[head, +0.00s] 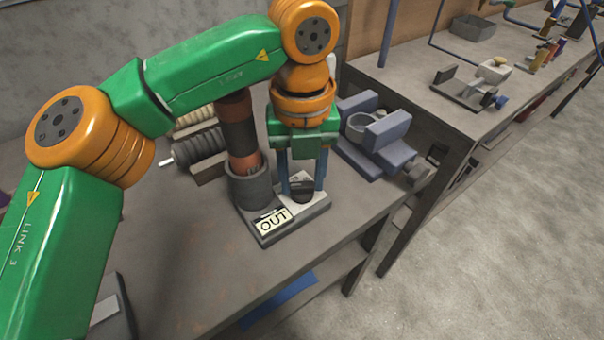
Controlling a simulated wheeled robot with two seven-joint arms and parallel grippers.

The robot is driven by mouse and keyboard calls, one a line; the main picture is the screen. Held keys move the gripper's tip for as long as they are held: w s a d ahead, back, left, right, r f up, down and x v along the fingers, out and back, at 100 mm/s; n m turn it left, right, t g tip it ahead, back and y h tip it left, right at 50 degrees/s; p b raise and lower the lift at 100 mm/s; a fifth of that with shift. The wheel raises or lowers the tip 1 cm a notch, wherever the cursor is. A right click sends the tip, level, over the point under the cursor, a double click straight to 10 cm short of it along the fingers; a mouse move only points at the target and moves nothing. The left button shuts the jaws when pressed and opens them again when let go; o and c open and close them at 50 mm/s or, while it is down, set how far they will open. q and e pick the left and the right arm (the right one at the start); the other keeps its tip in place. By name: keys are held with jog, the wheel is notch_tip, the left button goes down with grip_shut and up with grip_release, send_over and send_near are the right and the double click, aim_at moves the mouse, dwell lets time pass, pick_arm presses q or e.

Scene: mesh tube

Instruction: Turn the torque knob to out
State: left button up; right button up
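The torque tool stand has a grey base (283,225) on the near bench, with a yellow-white label (273,222) reading OUT at its front. A dark knob (301,189) sits on a light plate on the right part of the base. My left gripper (302,191) points down over it, its two blue fingers on either side of the knob. I cannot tell whether the fingers touch it. The gripper hides part of the knob and its pointer. A dark and brown cylindrical tool (240,135) stands upright in a grey cup (251,187) beside the gripper. My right gripper is not in view.
A blue-grey clamp fixture (375,135) stands close behind the gripper on the right. Dark and tan ribbed rollers (198,145) lie to the left. A second bench (480,110) holds a small fixture and a grey bin (473,27). The near bench's front is mostly clear.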

aim_at(302, 185)
pick_arm(q)
jog(key=o, duration=0.4)
notch_tip(302, 185, up, 7)
jog(key=shift+s+r+p, duration=0.1)
jog(key=shift+p, duration=0.65)
